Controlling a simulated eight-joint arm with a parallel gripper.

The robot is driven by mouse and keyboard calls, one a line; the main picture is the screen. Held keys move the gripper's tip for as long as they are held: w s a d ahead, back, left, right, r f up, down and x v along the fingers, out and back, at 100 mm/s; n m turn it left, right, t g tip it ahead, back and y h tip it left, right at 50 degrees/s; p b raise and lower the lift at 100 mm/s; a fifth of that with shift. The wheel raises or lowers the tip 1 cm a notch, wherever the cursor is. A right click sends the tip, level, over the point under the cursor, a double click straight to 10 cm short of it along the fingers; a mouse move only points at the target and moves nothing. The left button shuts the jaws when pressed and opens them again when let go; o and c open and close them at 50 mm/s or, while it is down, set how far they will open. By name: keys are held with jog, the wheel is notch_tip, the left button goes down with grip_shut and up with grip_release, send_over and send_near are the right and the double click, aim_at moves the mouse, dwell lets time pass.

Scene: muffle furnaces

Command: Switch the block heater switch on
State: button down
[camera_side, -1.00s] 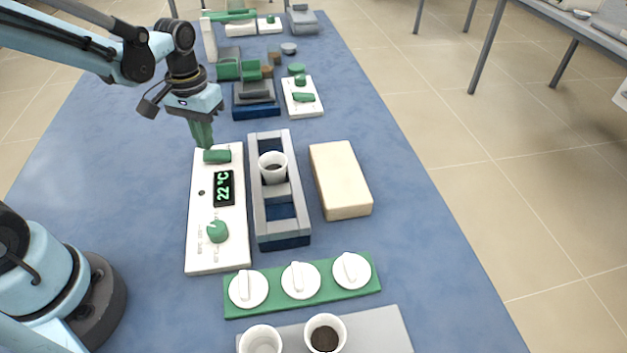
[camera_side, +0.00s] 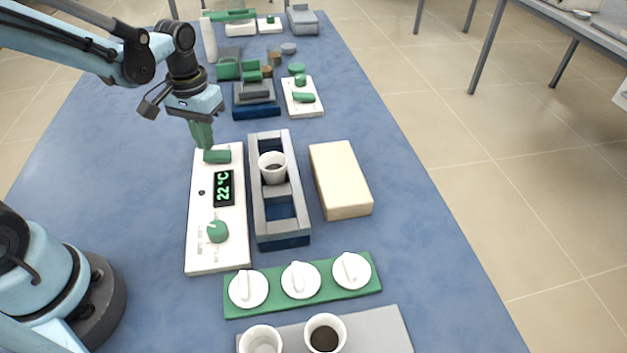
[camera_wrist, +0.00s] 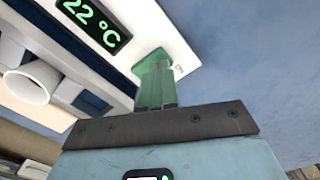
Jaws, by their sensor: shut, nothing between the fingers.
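The block heater's white control panel (camera_side: 204,250) lies on the blue bench, with a lit display (camera_side: 224,188) reading 22 °C. A green switch (camera_side: 217,156) sits at its far end and a green round knob (camera_side: 217,231) at its near end. The heater block (camera_side: 295,223) beside it holds a white cup (camera_side: 272,168). My gripper (camera_side: 203,145) is shut and empty, its green fingertips right at the switch; I cannot tell whether they touch it. In the wrist view the fingers (camera_wrist: 156,82) reach the panel's end and hide most of the switch.
A beige block (camera_side: 341,180) stands right of the heater. A green strip with white-capped dishes (camera_side: 301,280) and a grey tray (camera_side: 385,330) with cups lie nearer. Another white panel (camera_side: 303,110) stands farther back. Bench left of the panel is clear.

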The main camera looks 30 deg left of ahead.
aim_at(208, 156)
jog(key=shift+f, duration=0.85)
dwell(0.4)
jog(key=shift+r, duration=3.5)
jog(key=s+d+r+m+t, duration=0.3)
jog(key=s+d+t, duration=0.1)
jog(key=t, duration=0.3)
jog(key=shift+s+d, duration=0.3)
jog(key=shift+s, duration=0.45)
